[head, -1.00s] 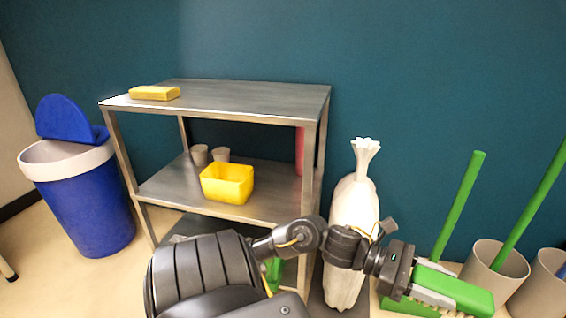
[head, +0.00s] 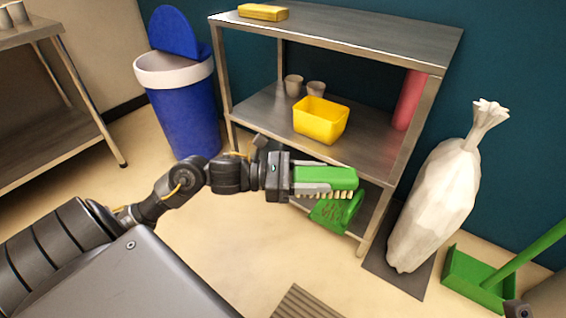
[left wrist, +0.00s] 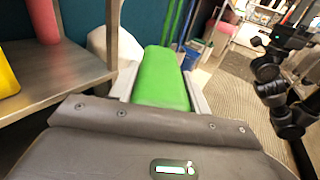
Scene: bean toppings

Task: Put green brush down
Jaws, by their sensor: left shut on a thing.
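My left gripper (head: 328,184) is shut on the green brush (head: 325,176), with pale bristles along the brush's lower side. In the head view the brush is in front of the steel shelf's lower part. In the left wrist view the green brush (left wrist: 162,78) lies between the two grey fingers. Behind and below it, a green dustpan-like thing (head: 345,214) shows at the shelf's bottom level, partly covered by the brush. I cannot tell whether they touch. In the left wrist view a dark arm (left wrist: 284,80) shows at the right; its gripper is unclear.
The steel shelf (head: 370,27) holds a yellow sponge (head: 263,12), a yellow bin (head: 321,121), two cups and a red cylinder (head: 408,100). A white sack (head: 436,205) and a green dustpan (head: 474,278) stand right. A blue bin (head: 186,118) stands left. Floor in front is open.

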